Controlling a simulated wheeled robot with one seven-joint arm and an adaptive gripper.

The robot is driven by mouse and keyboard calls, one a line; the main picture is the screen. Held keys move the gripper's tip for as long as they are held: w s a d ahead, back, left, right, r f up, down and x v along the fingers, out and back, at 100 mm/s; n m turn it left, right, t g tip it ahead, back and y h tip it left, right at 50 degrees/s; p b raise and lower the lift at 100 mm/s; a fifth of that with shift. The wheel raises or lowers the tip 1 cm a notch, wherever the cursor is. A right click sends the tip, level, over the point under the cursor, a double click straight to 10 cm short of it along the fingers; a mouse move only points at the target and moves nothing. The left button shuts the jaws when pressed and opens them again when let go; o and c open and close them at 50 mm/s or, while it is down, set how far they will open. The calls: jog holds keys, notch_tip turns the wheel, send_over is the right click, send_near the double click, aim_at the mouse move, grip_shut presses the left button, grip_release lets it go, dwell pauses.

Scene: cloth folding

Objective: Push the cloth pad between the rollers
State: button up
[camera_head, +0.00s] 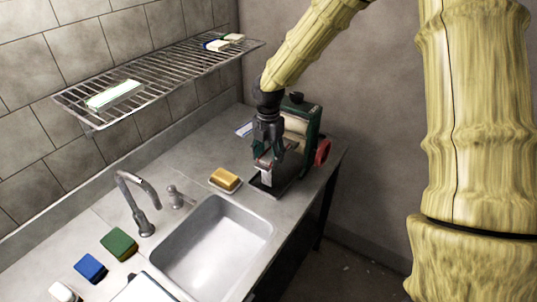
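The roller machine (312,126) is dark green with a red wheel (322,152) on its right side, and stands at the far right end of the counter. A pale, rounded part (297,126) shows on its near face. My gripper (268,150) points down at the front left of the machine, over its dark base. A small whitish, partly reddish piece (266,176) shows just below the fingers; it may be the cloth pad, but I cannot tell whether the fingers hold it. My gripper and arm hide part of the machine, and I cannot make out the gap between its rollers.
A yellow sponge on a white dish (213,184) lies left of the machine. The sink (212,243) and tap (137,200) are nearer. Green (118,243) and blue (90,267) sponges lie at lower left. A wire rack (160,78) with pale pads hangs above the counter.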

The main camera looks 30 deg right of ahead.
jog(key=shift+c, duration=0.9)
jog(key=shift+d, duration=0.1)
